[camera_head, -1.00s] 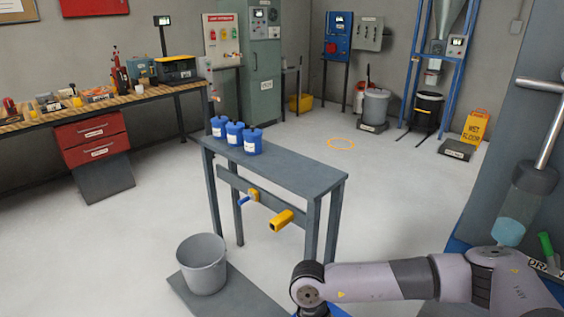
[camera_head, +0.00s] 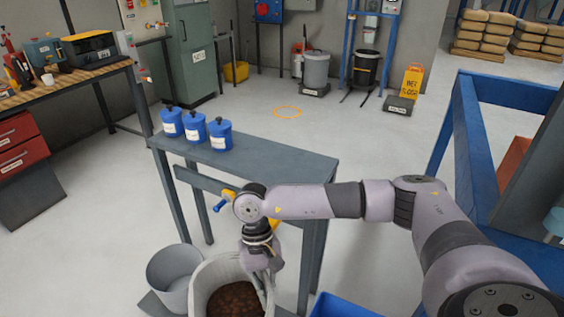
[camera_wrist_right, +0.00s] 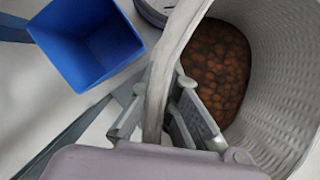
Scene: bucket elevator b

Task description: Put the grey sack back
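The grey sack (camera_head: 199,296), a pale woven open-topped container with brown lumps inside, is at the bottom of the head view, in front of the grey table. My right gripper (camera_head: 262,262) points down at its far right rim. In the right wrist view the fingers (camera_wrist_right: 160,100) straddle the rim of the sack (camera_wrist_right: 275,115), one inside and one outside, and appear shut on it. The sack's underside is out of frame, so I cannot tell whether it touches anything below. My left gripper is not in view.
A grey bucket (camera_head: 172,272) is directly left of the sack. The grey table (camera_head: 265,158) holds blue canisters (camera_head: 195,128). A blue bin (camera_head: 345,306) is to the right, also in the wrist view (camera_wrist_right: 95,45). A blue frame (camera_head: 470,150) stands further right.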

